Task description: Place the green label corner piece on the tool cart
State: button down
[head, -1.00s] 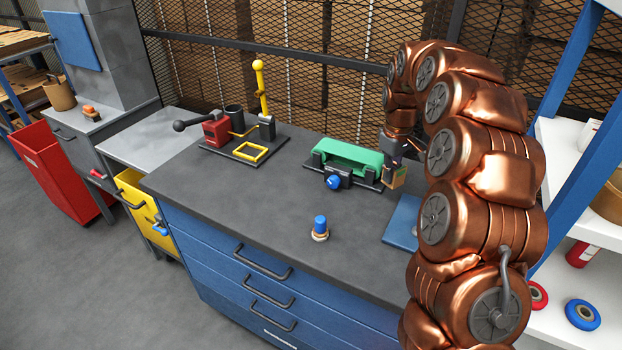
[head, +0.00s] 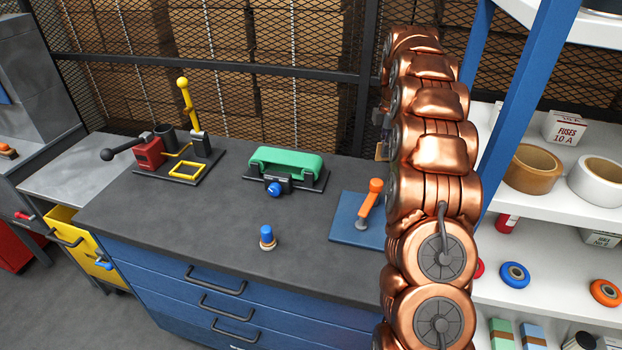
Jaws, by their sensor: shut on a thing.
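My gripper (head: 378,122) is at the right, behind my copper arm, and only a dark sliver of it shows. A small tan edge of the corner piece (head: 381,151) shows just below it, held above the back right of the dark worktop. Its green label is hidden from this side. No thing in view is clearly the tool cart.
The dark worktop (head: 220,225) on blue drawers holds a yellow-handled press (head: 187,100), a green-topped device (head: 287,161), a blue-capped button (head: 267,237) and a blue plate (head: 345,228) with an orange-handled tool (head: 371,200). White shelves (head: 535,205) stand at the right.

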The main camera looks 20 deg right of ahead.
notch_tip(320, 180, down, 5)
jog(key=shift+s+r+p, duration=0.1)
jog(key=shift+p, duration=0.8)
jog(key=shift+f+p, duration=0.8)
jog(key=shift+f, duration=1.8)
jog(key=shift+f, duration=0.15)
jog(key=c, duration=1.3)
grip_release()
notch_tip(320, 180, up, 11)
jog(key=b, duration=0.4)
jog(key=shift+f, duration=0.1)
jog(key=shift+r, duration=0.75)
